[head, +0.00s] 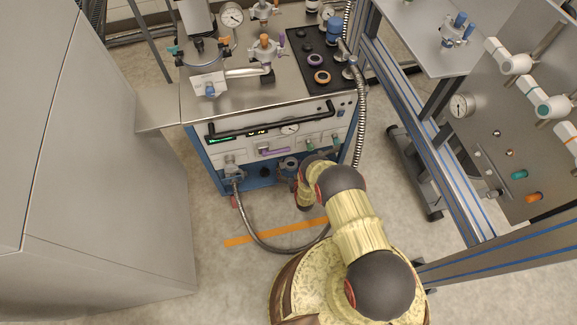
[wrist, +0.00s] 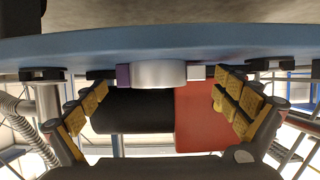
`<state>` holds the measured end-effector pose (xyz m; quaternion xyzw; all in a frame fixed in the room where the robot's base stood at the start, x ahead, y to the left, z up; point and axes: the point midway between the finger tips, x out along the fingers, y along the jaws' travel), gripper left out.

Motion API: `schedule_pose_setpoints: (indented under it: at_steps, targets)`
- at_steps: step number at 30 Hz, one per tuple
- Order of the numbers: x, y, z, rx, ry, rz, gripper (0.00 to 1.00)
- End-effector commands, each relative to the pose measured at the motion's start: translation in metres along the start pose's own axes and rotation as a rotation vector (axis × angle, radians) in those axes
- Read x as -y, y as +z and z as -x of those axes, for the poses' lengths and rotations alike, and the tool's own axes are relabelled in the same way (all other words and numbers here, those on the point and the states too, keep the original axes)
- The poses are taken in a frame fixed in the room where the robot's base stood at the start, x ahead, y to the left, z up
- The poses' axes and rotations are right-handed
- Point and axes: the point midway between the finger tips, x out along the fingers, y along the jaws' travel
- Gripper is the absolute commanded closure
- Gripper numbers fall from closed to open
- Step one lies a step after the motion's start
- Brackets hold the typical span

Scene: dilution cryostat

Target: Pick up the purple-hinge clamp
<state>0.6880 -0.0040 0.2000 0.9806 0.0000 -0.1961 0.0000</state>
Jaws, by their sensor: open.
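In the wrist view, a short pale metal cylinder with a purple block at its left end and a white block at its right end, apparently the purple-hinge clamp (wrist: 123,75), sits against the edge of a blue plate. My gripper (wrist: 162,92) is open, with its yellow-padded fingers to the left and right of the clamp. Nothing is between the pads that I can see held. In the head view my arm hides the gripper's fingers, and I cannot pick out this clamp with certainty.
The blue plate (wrist: 160,47) spans the wrist view, with a black body (wrist: 130,112) and a red body (wrist: 200,120) below it. In the head view a blue-framed cart (head: 205,160) stands before my arm, with a hose (head: 262,243) looping to the floor. A metal frame (head: 425,150) stands right.

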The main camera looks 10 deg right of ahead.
Motion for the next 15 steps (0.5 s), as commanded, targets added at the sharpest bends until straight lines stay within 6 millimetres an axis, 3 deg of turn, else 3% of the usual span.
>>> schedule_pose_setpoints:
  at_steps: [6,15]
  targets:
    - [0.0001,-0.0018,-0.0013,-0.001,0.000,0.000,0.01]
    - [0.0000,-0.0017,-0.0012,-0.001,0.000,0.000,0.18]
